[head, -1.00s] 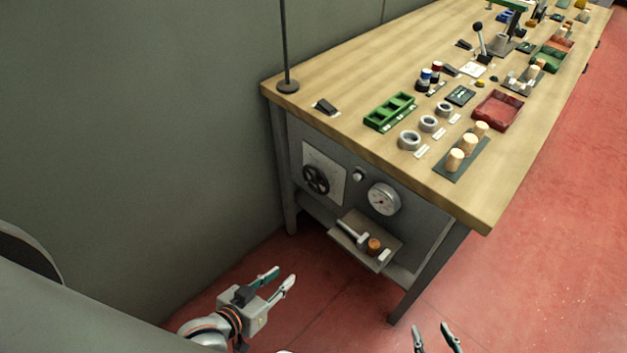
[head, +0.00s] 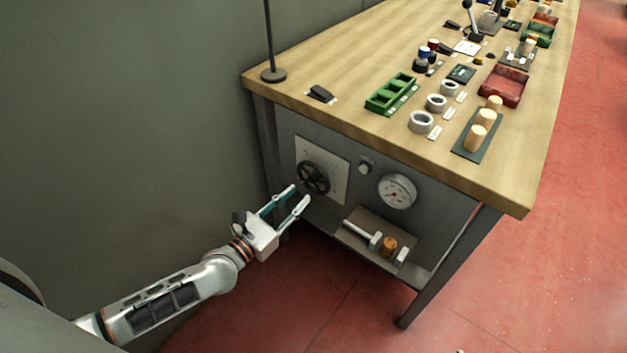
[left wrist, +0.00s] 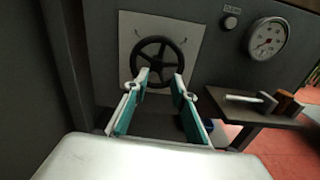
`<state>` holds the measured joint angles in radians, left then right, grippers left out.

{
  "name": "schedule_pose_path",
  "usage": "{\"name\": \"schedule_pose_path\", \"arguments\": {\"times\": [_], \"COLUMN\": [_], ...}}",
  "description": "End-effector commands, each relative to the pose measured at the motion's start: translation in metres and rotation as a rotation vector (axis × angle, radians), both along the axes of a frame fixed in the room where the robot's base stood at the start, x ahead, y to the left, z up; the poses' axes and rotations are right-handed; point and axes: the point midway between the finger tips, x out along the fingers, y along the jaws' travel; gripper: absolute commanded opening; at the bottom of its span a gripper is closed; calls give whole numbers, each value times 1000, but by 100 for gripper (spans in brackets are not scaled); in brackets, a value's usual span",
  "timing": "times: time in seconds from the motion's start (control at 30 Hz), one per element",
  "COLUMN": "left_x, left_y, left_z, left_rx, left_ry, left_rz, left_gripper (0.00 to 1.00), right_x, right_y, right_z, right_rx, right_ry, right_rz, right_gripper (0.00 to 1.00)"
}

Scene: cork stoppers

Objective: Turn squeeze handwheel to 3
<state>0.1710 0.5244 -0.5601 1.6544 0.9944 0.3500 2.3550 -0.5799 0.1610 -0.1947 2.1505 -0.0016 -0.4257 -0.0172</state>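The black squeeze handwheel (head: 313,178) is mounted on a pale square plate (head: 338,167) on the bench's front panel. It also shows in the left wrist view (left wrist: 158,62), just beyond the fingertips. My left gripper (head: 294,197) is open and empty, a little below and in front of the wheel. In the left wrist view its fingers (left wrist: 161,80) overlap the wheel's lower part, and I cannot tell whether they touch it. Marks around the wheel are too small to read. My right gripper is not in view.
A round gauge (head: 397,191) and a small knob (head: 366,165) sit right of the wheel. Below them a small shelf (head: 352,238) juts out, holding a few items. The wooden bench top (head: 350,60) overhangs the panel. A grey wall (head: 120,120) stands at left.

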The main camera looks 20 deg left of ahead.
Motion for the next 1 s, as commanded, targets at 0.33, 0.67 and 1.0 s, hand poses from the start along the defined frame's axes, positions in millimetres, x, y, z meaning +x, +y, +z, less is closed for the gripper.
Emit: {"name": "schedule_pose_path", "arguments": {"times": [0.33, 0.67, 1.0], "left_x": [38, 74, 78], "left_y": [-8, -21, -23], "left_z": [1, 0, 0], "left_rx": [-59, -55, -53], "left_ry": [14, 15, 15], "left_rz": [10, 9, 8], "left_gripper": [26, 26, 26], "right_x": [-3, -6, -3], "right_y": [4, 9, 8], "right_z": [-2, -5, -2], "right_rx": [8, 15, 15], "right_ry": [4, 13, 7], "right_rz": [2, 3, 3], "right_gripper": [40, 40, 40]}}
